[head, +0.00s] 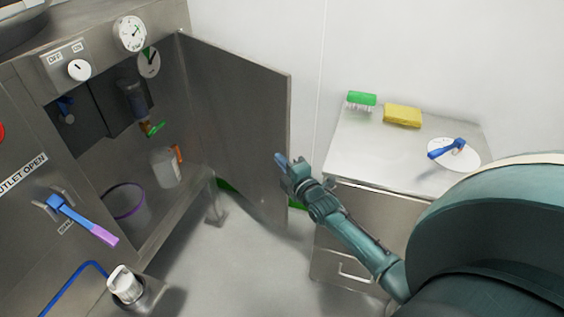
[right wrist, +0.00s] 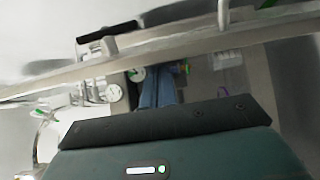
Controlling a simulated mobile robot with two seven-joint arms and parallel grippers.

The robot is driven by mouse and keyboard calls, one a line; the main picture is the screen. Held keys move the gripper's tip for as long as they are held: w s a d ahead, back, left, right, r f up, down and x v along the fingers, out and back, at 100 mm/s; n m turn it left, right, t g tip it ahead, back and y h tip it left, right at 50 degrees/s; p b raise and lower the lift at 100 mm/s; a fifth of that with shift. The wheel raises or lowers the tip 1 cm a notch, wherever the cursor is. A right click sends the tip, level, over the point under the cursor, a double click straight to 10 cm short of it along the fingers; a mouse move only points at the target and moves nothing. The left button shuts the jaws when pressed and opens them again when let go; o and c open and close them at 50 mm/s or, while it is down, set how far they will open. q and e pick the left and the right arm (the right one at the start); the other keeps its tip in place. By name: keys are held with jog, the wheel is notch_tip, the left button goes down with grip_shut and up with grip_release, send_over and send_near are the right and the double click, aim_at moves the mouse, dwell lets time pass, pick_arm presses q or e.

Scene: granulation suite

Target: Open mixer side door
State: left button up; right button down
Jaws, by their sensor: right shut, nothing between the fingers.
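The mixer's side door (head: 245,120) is a flat grey steel panel. It stands swung wide open to the right of the mixer cabinet (head: 20,125), with the inside exposed. My right gripper (head: 281,159) is at the door's free edge, its blue fingertips shut with nothing between them. I cannot tell whether they touch the door. My left gripper is not in view.
Inside the mixer are a white container (head: 166,168) and a purple-rimmed bucket (head: 126,201). A steel drawer cabinet (head: 345,150) stands right of the door, bearing a green brush (head: 361,99), a yellow sponge (head: 402,116) and a white disc with a blue handle (head: 455,153).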

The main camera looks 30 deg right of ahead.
pick_arm(q)
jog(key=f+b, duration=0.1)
jog(key=b, duration=0.1)
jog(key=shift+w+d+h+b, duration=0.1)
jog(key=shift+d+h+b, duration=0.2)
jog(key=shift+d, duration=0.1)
pick_arm(e)
jog(key=w+d, duration=0.1)
jog(key=d, duration=0.5)
jog(key=shift+w+d, duration=0.15)
jog(key=shift+w, duration=0.05)
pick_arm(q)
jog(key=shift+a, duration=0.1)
